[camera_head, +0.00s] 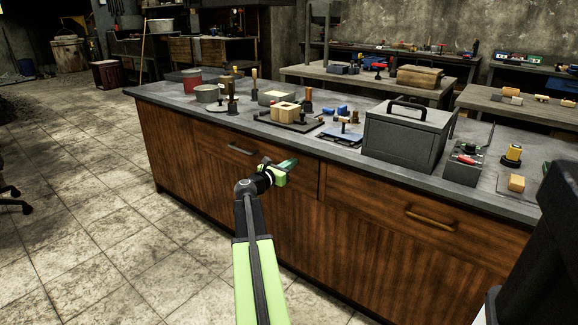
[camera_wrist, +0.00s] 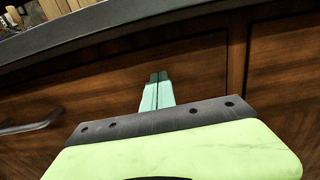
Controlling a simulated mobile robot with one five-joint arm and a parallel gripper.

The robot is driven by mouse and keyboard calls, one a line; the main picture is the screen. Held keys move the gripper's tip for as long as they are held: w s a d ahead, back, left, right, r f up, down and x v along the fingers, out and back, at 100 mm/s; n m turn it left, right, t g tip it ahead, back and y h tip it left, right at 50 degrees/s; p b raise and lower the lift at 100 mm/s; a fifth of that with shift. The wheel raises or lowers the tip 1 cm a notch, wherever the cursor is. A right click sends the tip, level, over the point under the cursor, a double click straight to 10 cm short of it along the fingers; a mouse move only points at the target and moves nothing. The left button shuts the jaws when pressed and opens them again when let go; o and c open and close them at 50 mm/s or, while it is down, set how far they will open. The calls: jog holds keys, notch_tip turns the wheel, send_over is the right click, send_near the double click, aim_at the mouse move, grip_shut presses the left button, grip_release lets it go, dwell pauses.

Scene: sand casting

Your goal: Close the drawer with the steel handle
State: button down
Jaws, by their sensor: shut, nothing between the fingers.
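The drawer (camera_head: 212,143) with the steel handle (camera_head: 241,149) is at the left of the wooden bench front. Its front looks flush or nearly flush with the bench; a small gap cannot be told. My gripper (camera_head: 290,163) is shut and empty, in front of the right part of this drawer, to the right of the handle. In the wrist view its green fingertips (camera_wrist: 159,76) are together and point at the drawer's wood front (camera_wrist: 200,70), below the grey worktop edge. The steel handle (camera_wrist: 32,124) shows at the left there. Whether the tips touch the wood cannot be told.
A second drawer with a brass handle (camera_head: 431,218) is to the right. The grey worktop (camera_head: 150,92) above carries a grey metal box (camera_head: 405,135), a black tray with wooden blocks (camera_head: 285,112), pots and tools. The tiled floor (camera_head: 110,220) to the left is clear.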

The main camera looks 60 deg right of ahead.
jog(key=shift+s+d+r, duration=0.2)
jog(key=shift+d, duration=0.25)
jog(key=w+a, duration=0.3)
jog(key=a, duration=1.1)
jog(key=shift+a+f, duration=0.2)
jog(key=shift+a, duration=0.15)
